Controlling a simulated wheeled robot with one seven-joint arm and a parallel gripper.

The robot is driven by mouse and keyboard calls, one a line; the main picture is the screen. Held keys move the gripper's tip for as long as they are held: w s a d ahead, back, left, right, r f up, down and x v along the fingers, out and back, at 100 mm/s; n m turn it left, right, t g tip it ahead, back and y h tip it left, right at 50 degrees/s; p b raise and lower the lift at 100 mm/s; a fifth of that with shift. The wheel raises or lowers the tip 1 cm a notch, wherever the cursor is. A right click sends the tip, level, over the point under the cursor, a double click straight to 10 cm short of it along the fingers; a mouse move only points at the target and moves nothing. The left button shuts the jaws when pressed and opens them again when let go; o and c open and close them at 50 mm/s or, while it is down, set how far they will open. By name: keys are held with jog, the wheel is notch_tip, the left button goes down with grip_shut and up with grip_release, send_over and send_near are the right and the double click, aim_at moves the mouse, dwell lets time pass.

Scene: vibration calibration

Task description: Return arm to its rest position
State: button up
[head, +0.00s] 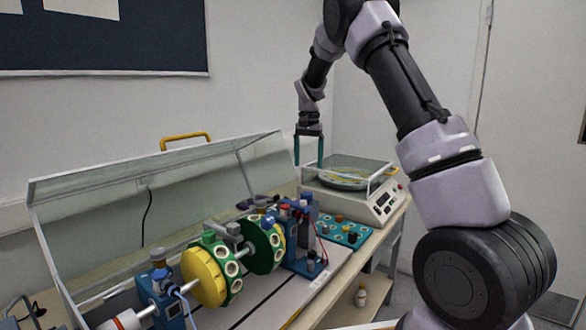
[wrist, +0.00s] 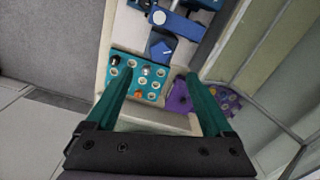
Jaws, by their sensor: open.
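A purple block (wrist: 179,97) shows near the right finger in the wrist view.
A rig with a yellow disc (head: 204,277) and a green disc (head: 262,250) stands on the bench under a raised clear cover (head: 90,190) with a yellow handle (head: 186,138). A white balance (head: 372,206) stands at the far end.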

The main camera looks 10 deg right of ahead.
jog(key=s+d+r+t+y, duration=0.1)
jog(key=s+d+r+t, duration=0.1)
jog(key=s+r, duration=0.65)
jog(key=s+d+r+t+y, duration=0.1)
jog(key=s+d+r, duration=0.2)
jog(key=s+r, duration=0.55)
jog(key=s+n+t, duration=0.1)
jog(key=s+t, duration=0.3)
jog(key=s, duration=1.6)
jog(key=shift+s+d+f+n, duration=0.35)
jog(key=shift+s+f+n, duration=0.05)
jog(key=shift+f, duration=0.05)
